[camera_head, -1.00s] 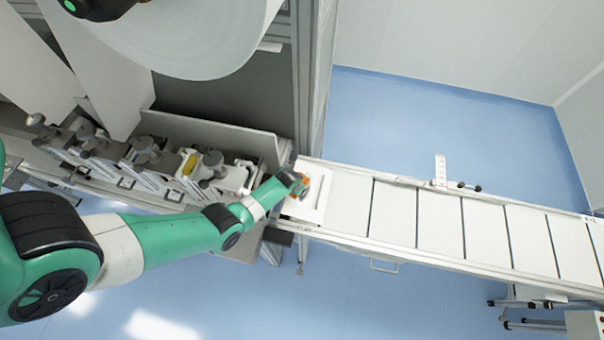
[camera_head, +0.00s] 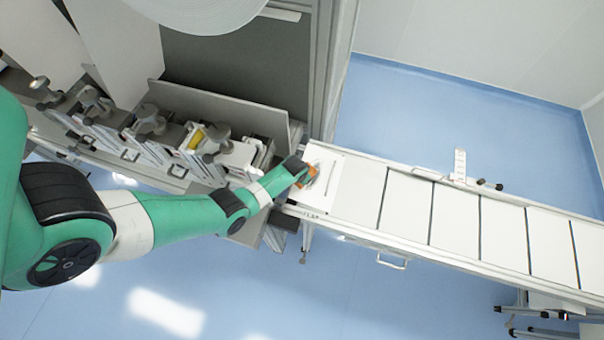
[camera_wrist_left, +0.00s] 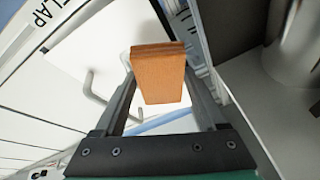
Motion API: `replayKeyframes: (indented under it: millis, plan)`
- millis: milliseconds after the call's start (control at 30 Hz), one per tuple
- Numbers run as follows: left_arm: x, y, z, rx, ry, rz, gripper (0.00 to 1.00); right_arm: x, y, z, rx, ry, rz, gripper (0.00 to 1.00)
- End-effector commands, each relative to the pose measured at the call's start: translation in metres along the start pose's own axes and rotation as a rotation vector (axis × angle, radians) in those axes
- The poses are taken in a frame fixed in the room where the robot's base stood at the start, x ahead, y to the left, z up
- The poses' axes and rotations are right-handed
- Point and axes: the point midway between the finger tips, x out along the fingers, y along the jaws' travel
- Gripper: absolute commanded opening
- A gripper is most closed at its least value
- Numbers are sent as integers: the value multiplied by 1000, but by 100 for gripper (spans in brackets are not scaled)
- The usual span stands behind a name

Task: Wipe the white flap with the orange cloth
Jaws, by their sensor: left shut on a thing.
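My left gripper (camera_head: 305,174) is over the left end of the white conveyor line, by the white flap (camera_head: 322,188). It is shut on the orange cloth (camera_head: 311,171), which shows as a small orange patch at the fingertips. In the left wrist view the cloth (camera_wrist_left: 160,75) is a folded orange block between the two dark fingers. I cannot tell whether the cloth touches the flap. My right gripper is not in view.
A row of white panels (camera_head: 455,215) runs right from the flap. A grey machine post (camera_head: 328,75) stands just behind the flap. Several clamp-like units (camera_head: 150,128) stand left of it, beside my arm. A metal handle (camera_head: 392,263) sticks out from the conveyor's front side.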

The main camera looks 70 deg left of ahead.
Motion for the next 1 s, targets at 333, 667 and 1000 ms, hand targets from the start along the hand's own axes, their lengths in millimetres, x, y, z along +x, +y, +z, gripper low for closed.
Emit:
replayKeyframes:
  millis: [333, 667, 1000]
  plan:
    - [1, 0, 0, 0, 0, 0, 21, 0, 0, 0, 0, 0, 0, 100]
    - [7, 0, 3, -1, 0, 0, 21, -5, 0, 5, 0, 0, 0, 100]
    - [13, 0, 6, -1, 0, 0, 21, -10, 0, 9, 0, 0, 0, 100]
